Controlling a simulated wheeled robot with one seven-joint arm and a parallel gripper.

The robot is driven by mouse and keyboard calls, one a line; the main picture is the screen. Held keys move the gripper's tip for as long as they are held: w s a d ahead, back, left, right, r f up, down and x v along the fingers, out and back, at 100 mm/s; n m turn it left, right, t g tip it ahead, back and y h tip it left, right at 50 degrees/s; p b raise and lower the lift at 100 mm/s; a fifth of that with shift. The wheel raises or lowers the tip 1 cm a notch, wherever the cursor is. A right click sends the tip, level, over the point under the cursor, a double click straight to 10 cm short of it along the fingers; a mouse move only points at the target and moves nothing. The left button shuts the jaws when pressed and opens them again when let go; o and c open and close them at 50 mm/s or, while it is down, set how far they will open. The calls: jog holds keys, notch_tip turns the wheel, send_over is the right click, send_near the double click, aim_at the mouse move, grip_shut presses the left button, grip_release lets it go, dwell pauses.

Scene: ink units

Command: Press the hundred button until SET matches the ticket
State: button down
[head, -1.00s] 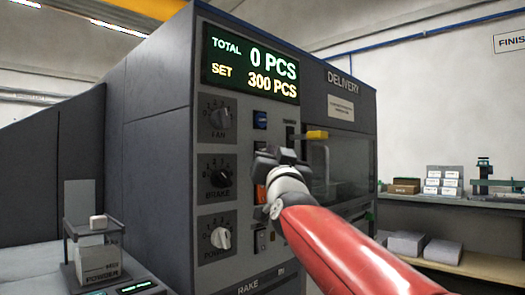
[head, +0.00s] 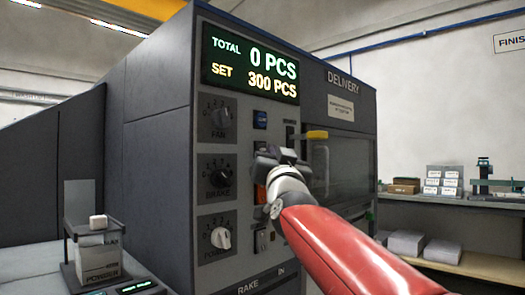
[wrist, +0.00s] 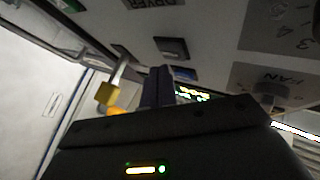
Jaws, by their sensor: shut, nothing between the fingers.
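The display (head: 250,68) on the grey machine reads TOTAL 0 PCS and SET 300 PCS in the head view. My gripper (head: 266,157) is shut and empty in front of the control panel, below a blue button (head: 260,119). An orange button (head: 260,194) shows partly behind my gripper. In the wrist view my shut fingers (wrist: 158,86) point at the panel, beside the blue button (wrist: 185,75); contact cannot be told. A dark button (wrist: 172,47) is close by. I cannot tell which button is the hundred one. No ticket is readable.
The fan knob (head: 217,119), brake knob (head: 217,177) and power knob (head: 217,237) line the panel's left. A yellow handle (head: 316,135) sticks out right of my gripper. A bench (head: 460,203) with boxes stands at right. A powder container (head: 98,262) stands lower left.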

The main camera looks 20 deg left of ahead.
jog(key=shift+a, duration=0.1)
dwell(0.3)
jog(key=shift+w+a, duration=0.15)
jog(key=shift+a, duration=0.15)
jog(key=shift+w+a, duration=0.2)
jog(key=shift+a, duration=0.25)
dwell(0.7)
dwell(0.3)
jog(key=shift+s+d+b, duration=0.35)
jog(key=shift+d+b, duration=0.25)
jog(key=shift+d, duration=0.2)
jog(key=shift+d, duration=0.1)
jog(key=d+b, duration=0.1)
jog(key=s+d+b, duration=0.1)
jog(key=d, duration=0.1)
jog(key=s+d+b, duration=0.1)
jog(key=shift+d, duration=0.2)
